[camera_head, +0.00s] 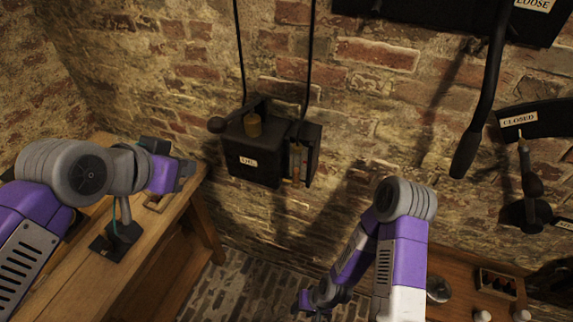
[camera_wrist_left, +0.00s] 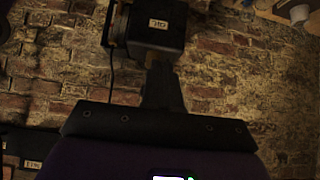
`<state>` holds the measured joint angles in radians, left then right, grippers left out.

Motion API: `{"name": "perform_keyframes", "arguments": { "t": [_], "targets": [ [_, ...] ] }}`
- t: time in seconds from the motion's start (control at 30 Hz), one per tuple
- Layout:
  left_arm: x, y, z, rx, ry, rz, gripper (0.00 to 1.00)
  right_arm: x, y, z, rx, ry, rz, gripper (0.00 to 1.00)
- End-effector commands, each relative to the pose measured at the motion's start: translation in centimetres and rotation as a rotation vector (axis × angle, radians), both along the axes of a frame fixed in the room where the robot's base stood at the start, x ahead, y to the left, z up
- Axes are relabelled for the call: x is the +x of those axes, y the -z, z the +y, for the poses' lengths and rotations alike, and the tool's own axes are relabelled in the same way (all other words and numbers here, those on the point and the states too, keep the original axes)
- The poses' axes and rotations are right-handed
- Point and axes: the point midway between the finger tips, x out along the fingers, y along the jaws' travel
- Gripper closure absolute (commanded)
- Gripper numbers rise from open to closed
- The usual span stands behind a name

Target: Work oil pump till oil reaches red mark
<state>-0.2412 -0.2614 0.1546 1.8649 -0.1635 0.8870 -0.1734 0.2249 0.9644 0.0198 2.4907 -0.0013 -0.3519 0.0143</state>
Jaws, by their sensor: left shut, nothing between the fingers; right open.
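The oil pump is a dark box (camera_head: 252,160) with an "OIL" label, mounted on the brick wall. The box also shows in the left wrist view (camera_wrist_left: 157,28), upside down. My left gripper (camera_head: 188,172) is shut and empty, left of the pump and apart from it. My right gripper (camera_head: 312,303) is open, low at the bottom edge.
A wooden bench (camera_head: 75,275) stands at left with a small dark stand (camera_head: 118,237) on it. A lower table (camera_head: 455,268) at right holds a small box (camera_head: 497,284) and white-topped jars. A long black lever (camera_head: 482,95) hangs at upper right near a "CLOSED" plate (camera_head: 520,119).

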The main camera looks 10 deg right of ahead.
Motion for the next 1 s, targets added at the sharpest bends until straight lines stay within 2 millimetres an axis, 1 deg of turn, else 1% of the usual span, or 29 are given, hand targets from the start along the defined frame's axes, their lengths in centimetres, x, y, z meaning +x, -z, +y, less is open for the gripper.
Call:
{"name": "perform_keyframes", "arguments": {
  "t": [0.27, 0.37, 0.43, 0.47, 0.5, 0.57, 0.6, 0.67, 0.7, 0.73, 0.77, 0.8, 0.87, 0.9, 0.97, 1.0],
  "targets": [
    [0.1, 0.2, 0.0, 0.000, -0.001, 0.004, 1.00, 0.0, 0.0, 0.0, 0.000, 0.000, 0.000, 0.57],
    [1.2, 2.0, -0.4, -0.004, -0.006, 0.034, 1.00, 0.0, 0.0, 0.0, 0.000, 0.000, 0.000, 0.57],
    [2.6, 4.8, -0.8, -0.014, -0.018, 0.077, 1.00, 0.0, 0.0, 0.0, 0.000, 0.000, 0.000, 0.57],
    [3.4, 6.4, -1.0, -0.019, -0.026, 0.100, 1.00, 0.0, 0.0, 0.0, 0.000, 0.000, 0.000, 0.57],
    [4.4, 8.9, -1.3, -0.030, -0.039, 0.138, 1.00, 0.0, 0.0, 0.0, 0.000, 0.000, 0.000, 0.57],
    [5.7, 13.3, -1.8, -0.049, -0.063, 0.200, 1.00, 0.0, 0.0, 0.0, 0.000, 0.000, 0.000, 0.57],
    [6.3, 16.6, -2.0, -0.062, -0.081, 0.244, 1.00, 0.0, 0.0, 0.0, 0.000, 0.000, 0.000, 0.57],
    [6.8, 21.5, -2.2, -0.085, -0.117, 0.310, 1.00, 0.0, 0.0, 0.0, 0.000, 0.000, 0.000, 0.57],
    [6.8, 24.8, -2.2, -0.100, -0.142, 0.354, 1.00, 0.0, 0.0, 0.0, 0.000, 0.000, 0.000, 0.57],
    [6.6, 27.2, -2.2, -0.111, -0.161, 0.386, 1.00, 0.0, 0.0, 0.0, 0.000, 0.000, 0.000, 0.57],
    [6.2, 29.6, -2.3, -0.121, -0.181, 0.419, 1.00, 0.0, 0.0, 0.0, 0.000, 0.000, 0.000, 0.57],
    [5.5, 32.7, -2.2, -0.136, -0.210, 0.463, 1.00, 0.0, 0.0, 0.0, 0.000, 0.000, 0.000, 0.57],
    [4.1, 37.1, -2.2, -0.156, -0.256, 0.527, 1.00, 0.0, 0.0, 0.0, 0.000, 0.000, 0.000, 0.57],
    [2.8, 39.9, -2.1, -0.168, -0.287, 0.569, 1.00, 0.0, 0.0, 0.0, 0.000, 0.000, 0.000, 0.57],
    [0.6, 43.8, -2.1, -0.184, -0.335, 0.632, 1.00, 0.0, 0.0, 0.0, 0.000, 0.000, 0.000, 0.57],
    [-1.0, 46.0, -2.1, -0.193, -0.366, 0.671, 1.00, 0.0, 0.0, 0.0, 0.000, 0.000, 0.000, 0.57]
  ]
}}
